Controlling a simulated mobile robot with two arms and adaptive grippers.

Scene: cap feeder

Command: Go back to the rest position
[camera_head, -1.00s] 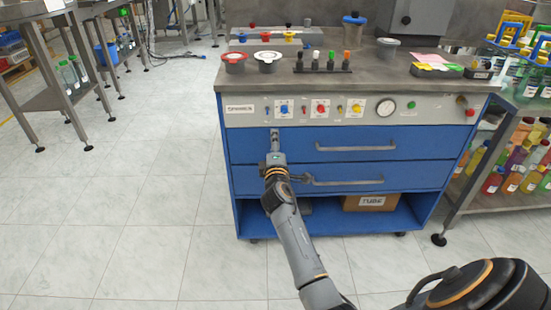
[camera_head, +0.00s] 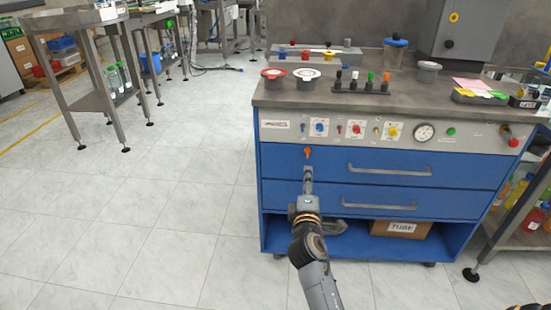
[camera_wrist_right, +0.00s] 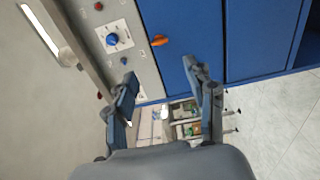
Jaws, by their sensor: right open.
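My right gripper (camera_head: 308,173) is in front of the blue cabinet (camera_head: 276,165), below a small orange handle-like piece (camera_head: 308,152) on its upper front. In the right wrist view my right gripper (camera_wrist_right: 162,72) has its two fingers spread wide with nothing between them. The orange piece (camera_wrist_right: 160,41) shows beyond the fingertips, apart from them, with a blue knob (camera_wrist_right: 112,39) on the grey panel beside it. My left gripper is not in view.
The control panel (camera_head: 285,125) has coloured knobs and a gauge (camera_head: 424,133). The metal worktop (camera_head: 300,98) holds cups, capped vials and a tray. Drawer handles (camera_head: 390,171) stick out of the cabinet front. A steel table (camera_head: 95,100) stands left. The floor between is clear.

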